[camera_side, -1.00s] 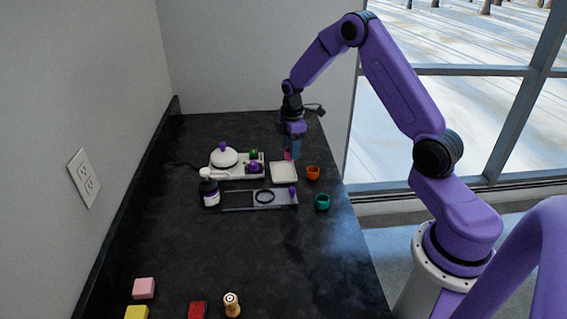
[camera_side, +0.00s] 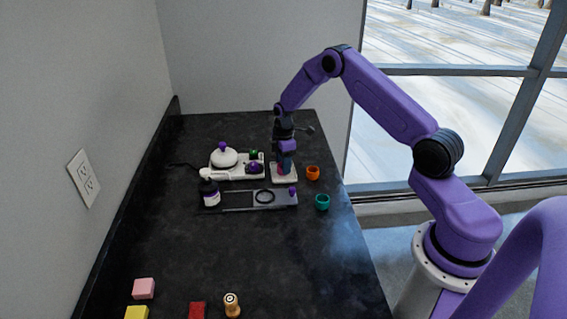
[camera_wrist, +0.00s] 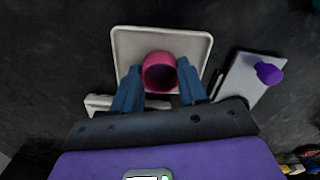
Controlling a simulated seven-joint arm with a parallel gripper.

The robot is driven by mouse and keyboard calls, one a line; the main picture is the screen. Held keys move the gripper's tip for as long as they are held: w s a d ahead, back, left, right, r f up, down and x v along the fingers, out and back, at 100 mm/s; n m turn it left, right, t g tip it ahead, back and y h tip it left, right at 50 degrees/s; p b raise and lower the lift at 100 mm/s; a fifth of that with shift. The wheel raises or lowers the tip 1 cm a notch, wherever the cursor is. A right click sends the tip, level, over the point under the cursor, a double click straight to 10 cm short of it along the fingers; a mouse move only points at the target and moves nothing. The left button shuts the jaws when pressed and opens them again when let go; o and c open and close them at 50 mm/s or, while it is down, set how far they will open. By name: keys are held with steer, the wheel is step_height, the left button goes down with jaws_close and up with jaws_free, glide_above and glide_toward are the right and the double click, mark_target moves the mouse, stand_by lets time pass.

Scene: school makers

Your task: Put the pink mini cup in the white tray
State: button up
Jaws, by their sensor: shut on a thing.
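The pink mini cup (camera_wrist: 160,60) is between the two blue fingers of my gripper (camera_wrist: 158,85) in the wrist view. My gripper is shut on it and holds it over the white tray (camera_wrist: 126,42). In the side view my gripper (camera_side: 284,170) points down over the white tray (camera_side: 277,179), and its fingers mostly hide the cup. I cannot tell whether the cup touches the tray floor.
An orange cup (camera_side: 313,173) and a teal cup (camera_side: 322,202) stand right of the tray. A white device with a round lid (camera_side: 224,158) is to its left. The middle counter is clear.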

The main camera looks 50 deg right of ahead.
steer(key=o, duration=1.1)
steer(key=shift+f, duration=0.1)
